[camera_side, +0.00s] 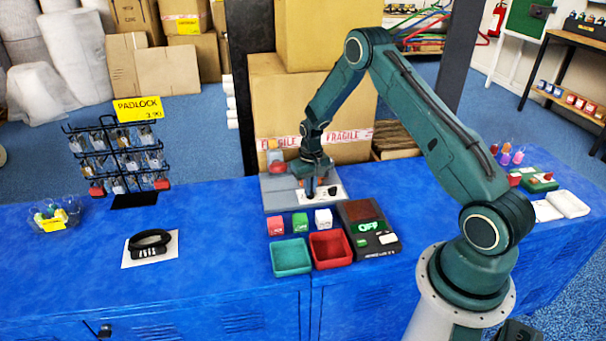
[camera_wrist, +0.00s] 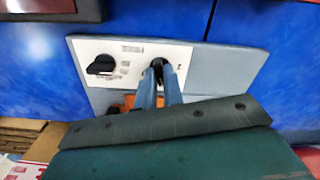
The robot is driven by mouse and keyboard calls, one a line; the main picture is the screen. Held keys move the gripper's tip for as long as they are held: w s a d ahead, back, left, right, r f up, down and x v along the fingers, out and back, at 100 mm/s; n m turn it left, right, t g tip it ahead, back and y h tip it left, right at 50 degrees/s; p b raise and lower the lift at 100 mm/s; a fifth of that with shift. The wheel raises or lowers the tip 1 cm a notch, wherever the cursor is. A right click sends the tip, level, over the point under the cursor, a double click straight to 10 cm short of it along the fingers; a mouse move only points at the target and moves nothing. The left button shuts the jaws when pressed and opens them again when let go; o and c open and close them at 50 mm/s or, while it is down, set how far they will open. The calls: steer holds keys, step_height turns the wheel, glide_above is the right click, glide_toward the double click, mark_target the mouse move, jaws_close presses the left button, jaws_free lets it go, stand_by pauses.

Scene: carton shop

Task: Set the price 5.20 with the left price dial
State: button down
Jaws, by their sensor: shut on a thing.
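My gripper (camera_side: 311,194) points down over the white dial plate (camera_side: 325,199) on the grey unit at the back of the blue counter. In the wrist view its fingers (camera_wrist: 159,74) are shut on a black knob, the left price dial (camera_wrist: 157,63), which they partly hide. In that flipped view this knob is at the right of the plate. The other black dial (camera_wrist: 102,65) stands free, beside the fingers; it also shows in the side view (camera_side: 333,190). I cannot read any price on the plate, nor the angle of the held dial.
A device (camera_side: 367,229) with a green display reading OFF stands in front of the unit. Several small blocks, a teal tray (camera_side: 291,270) and a red tray (camera_side: 346,258) are beside it. A padlock rack (camera_side: 120,160) stands at left.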

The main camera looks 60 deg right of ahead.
steer(key=shift+m, duration=1.7)
steer(key=c, duration=1.5)
jaws_free()
steer(key=shift+r, duration=0.15)
steer(key=shift+r, duration=6.75)
steer(key=shift+r, duration=0.1)
